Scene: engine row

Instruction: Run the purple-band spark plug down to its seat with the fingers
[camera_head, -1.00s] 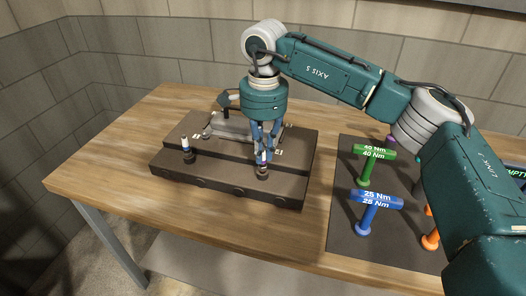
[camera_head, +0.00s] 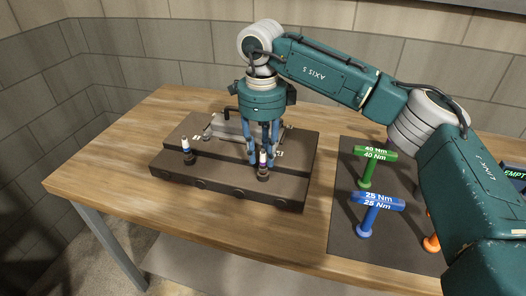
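The purple-band spark plug (camera_head: 263,160) stands upright in a well at the front right of the dark engine block (camera_head: 225,187). Its white top and purple band show, and its lower part is down in the dark well. My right gripper (camera_head: 262,163) points down over it. Its blue fingers are spread, with one on each side of the plug, and a gap shows between them and the plug. How deep the plug sits cannot be told. My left gripper is not in view.
Another spark plug (camera_head: 186,147) with a white top stands in a well on the block's left. A grey metal part (camera_head: 232,128) lies behind on the block. A blue 25 Nm wrench (camera_head: 377,201) and a green 40 Nm wrench (camera_head: 374,153) stand on a dark mat (camera_head: 345,232) at right.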

